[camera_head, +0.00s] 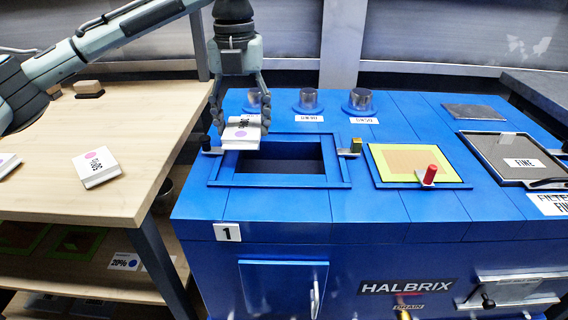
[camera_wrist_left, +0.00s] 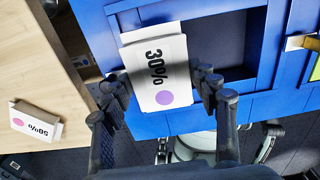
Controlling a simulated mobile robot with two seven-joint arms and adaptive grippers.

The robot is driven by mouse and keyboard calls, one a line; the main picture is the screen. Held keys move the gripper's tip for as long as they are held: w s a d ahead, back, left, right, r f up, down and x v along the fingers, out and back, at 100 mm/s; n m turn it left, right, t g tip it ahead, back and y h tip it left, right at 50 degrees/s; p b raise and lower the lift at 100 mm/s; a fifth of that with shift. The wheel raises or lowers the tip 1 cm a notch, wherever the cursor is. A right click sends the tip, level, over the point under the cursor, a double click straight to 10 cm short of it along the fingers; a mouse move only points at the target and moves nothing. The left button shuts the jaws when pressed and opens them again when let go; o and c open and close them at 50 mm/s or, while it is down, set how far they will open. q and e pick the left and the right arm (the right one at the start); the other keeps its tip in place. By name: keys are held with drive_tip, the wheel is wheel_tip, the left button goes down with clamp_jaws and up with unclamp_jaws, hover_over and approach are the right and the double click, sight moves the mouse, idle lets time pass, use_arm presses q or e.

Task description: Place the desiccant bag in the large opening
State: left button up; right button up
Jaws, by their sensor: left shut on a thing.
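In the left wrist view the bag (camera_wrist_left: 155,66) reads 30% and sits between the fingers (camera_wrist_left: 165,88). The bag is held above the left edge of the large rectangular opening (camera_head: 278,157) in the blue machine. The opening has a raised blue frame (camera_head: 280,182) and also shows in the left wrist view (camera_wrist_left: 215,42). Inside, it is dark and no contents show. My right gripper is not in view.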

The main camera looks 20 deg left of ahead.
use_arm(q)
drive_tip(key=d+f, duration=0.1)
drive_tip(key=d, duration=0.1)
drive_tip(key=w+d+f, duration=0.1)
drive_tip(key=d, duration=0.1)
drive_tip(key=d+f, duration=0.2)
drive_tip(key=d, duration=0.1)
drive_tip(key=shift+w, duration=0.15)
wheel_tip(320, 180, down, 4)
drive_tip(key=shift+r, duration=0.1)
drive_tip(key=shift+f, duration=0.25)
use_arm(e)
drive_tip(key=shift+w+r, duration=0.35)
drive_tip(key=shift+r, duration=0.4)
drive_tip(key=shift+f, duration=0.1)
use_arm(q)
drive_tip(key=o, duration=1.3)
drive_tip(key=shift+f, duration=0.1)
drive_tip(key=shift+c, duration=0.2)
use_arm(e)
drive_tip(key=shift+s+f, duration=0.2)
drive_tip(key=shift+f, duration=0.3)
